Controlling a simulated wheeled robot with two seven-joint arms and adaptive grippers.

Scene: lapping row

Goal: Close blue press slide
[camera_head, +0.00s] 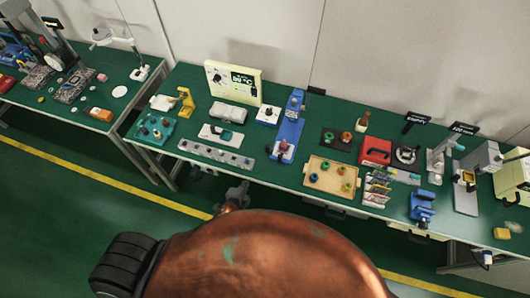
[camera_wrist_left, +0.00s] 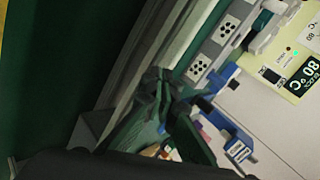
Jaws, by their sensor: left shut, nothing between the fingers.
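The blue press (camera_head: 290,128) is a long, narrow blue unit on the green bench, right of the cream display panel. A pale part with a dark reddish knob (camera_head: 283,147) sits near its front end. How far its slide is open cannot be told. In the left wrist view the blue press (camera_wrist_left: 232,128) shows partly behind my fingers. My left gripper (camera_head: 237,194) is in front of the bench's front edge, apart from the press; it is shut and empty. Its dark fingers show in the left wrist view (camera_wrist_left: 168,88). My right gripper is not in view.
The grey socket strip (camera_head: 215,153) lies along the front edge left of the press. A tan tray (camera_head: 331,177) with rings is at its right. The cream display panel (camera_head: 232,83) stands behind. A blue vise (camera_head: 422,207) is farther right. The floor in front looks clear.

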